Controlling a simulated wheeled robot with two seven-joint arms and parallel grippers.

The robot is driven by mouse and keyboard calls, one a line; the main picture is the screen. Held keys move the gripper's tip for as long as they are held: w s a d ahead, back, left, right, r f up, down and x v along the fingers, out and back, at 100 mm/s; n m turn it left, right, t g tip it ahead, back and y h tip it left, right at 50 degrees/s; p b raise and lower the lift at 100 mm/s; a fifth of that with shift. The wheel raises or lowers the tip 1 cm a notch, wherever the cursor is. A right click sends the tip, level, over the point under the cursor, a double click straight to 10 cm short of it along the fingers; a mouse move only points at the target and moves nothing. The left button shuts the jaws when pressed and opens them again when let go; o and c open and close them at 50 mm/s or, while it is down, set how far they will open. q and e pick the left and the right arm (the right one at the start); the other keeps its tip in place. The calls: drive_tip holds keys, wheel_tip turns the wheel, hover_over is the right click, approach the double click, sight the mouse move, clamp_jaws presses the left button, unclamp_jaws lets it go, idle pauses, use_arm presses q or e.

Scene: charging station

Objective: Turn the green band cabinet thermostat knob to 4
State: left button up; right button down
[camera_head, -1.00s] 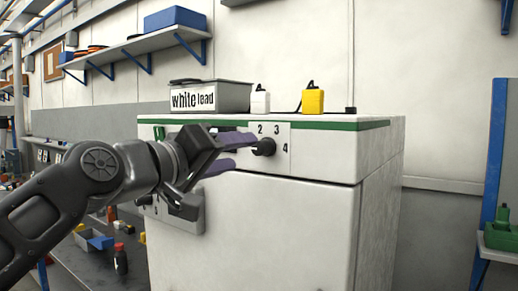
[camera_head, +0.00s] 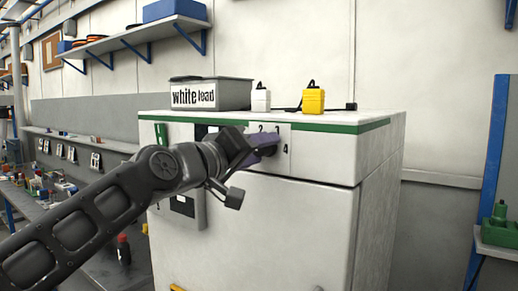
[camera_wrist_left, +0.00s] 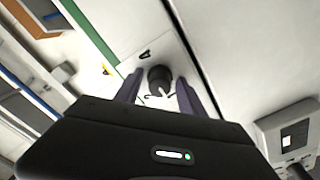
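The white cabinet (camera_head: 300,235) has a green band (camera_head: 340,127) along its top front edge. Its black thermostat knob (camera_head: 268,148) sits on a pale panel with the printed numbers 2, 3 and 4 around it. In the left wrist view the knob (camera_wrist_left: 160,78) lies ahead, between and slightly beyond the fingertips. My left gripper (camera_head: 262,150) is at the knob; in the left wrist view its purple-grey fingers (camera_wrist_left: 158,88) are apart, one on each side of the knob. I cannot tell whether they touch it. The knob's pointer direction is unclear. My right gripper is not in view.
On the cabinet top stand a grey box labelled "white lead" (camera_head: 210,93), a white bottle (camera_head: 261,98) and a yellow bottle (camera_head: 313,99). A shelf (camera_head: 135,38) hangs at upper left.

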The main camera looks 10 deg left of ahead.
use_arm(q)
clamp_jaws()
